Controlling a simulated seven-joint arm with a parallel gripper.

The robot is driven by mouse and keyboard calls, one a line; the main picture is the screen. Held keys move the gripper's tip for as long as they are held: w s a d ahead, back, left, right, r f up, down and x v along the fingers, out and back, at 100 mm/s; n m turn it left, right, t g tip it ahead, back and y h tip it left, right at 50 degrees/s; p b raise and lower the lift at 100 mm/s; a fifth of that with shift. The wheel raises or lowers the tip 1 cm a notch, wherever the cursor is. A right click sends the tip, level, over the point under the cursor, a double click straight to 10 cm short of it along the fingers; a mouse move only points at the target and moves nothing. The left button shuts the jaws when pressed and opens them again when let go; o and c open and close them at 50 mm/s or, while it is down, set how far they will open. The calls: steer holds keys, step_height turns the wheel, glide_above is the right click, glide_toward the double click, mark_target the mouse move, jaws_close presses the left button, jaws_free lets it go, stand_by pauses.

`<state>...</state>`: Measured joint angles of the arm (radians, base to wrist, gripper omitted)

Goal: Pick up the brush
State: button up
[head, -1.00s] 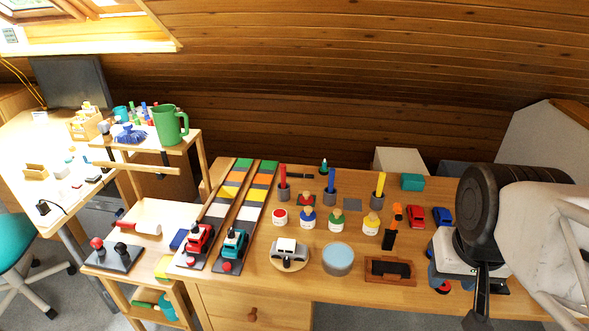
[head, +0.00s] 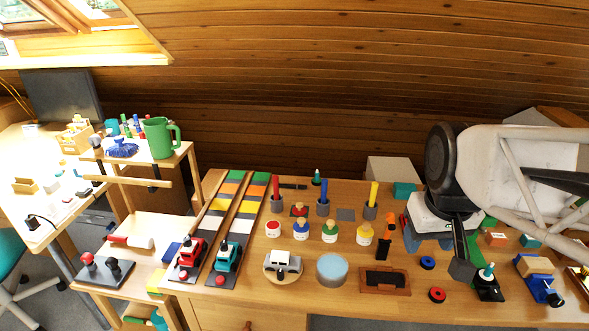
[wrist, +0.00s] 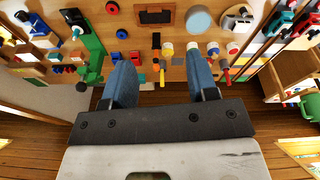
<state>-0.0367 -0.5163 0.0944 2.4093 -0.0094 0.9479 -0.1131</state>
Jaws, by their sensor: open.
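No single thing is clearly the brush. A blue bristly thing that looks like a brush (head: 122,149) lies on the small raised shelf at the left, beside a green mug (head: 158,138). Coloured sticks, possibly brushes, stand upright in grey cups: red (head: 276,187), blue (head: 324,188) and yellow (head: 373,193). My gripper (wrist: 160,58) is open and empty, with blue fingers apart above the bench's right half. In the wrist view the yellow stick (wrist: 164,74) shows between the fingers, below them at a distance I cannot tell. In the head view my arm partly hides the fingers.
Paint pots (head: 329,232), a toy car on a round base (head: 283,264), a blue-topped round tin (head: 332,269) and a wooden tray (head: 387,281) crowd the bench. Two trains on striped boards stand left. A green stand (head: 474,246) is at right. The sloped wooden wall rises behind.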

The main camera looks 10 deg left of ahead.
steer(key=w+a+r+n, duration=0.1)
steer(key=w+a+n, duration=0.15)
steer(key=w, duration=0.45)
steer(key=w+a+r+n, duration=0.1)
steer(key=w+a+n, duration=0.15)
steer(key=w, duration=0.55)
steer(key=n+g, duration=0.2)
steer(key=n, duration=0.9)
glide_above(275, 177)
step_height(275, 177, down, 21)
steer(key=shift+d+r, duration=0.1)
steer(key=shift+d, duration=0.05)
steer(key=shift+w+a+f, duration=0.15)
steer(key=shift+a+f, duration=0.15)
steer(key=shift+f, duration=0.1)
steer(key=shift+f, duration=1.25)
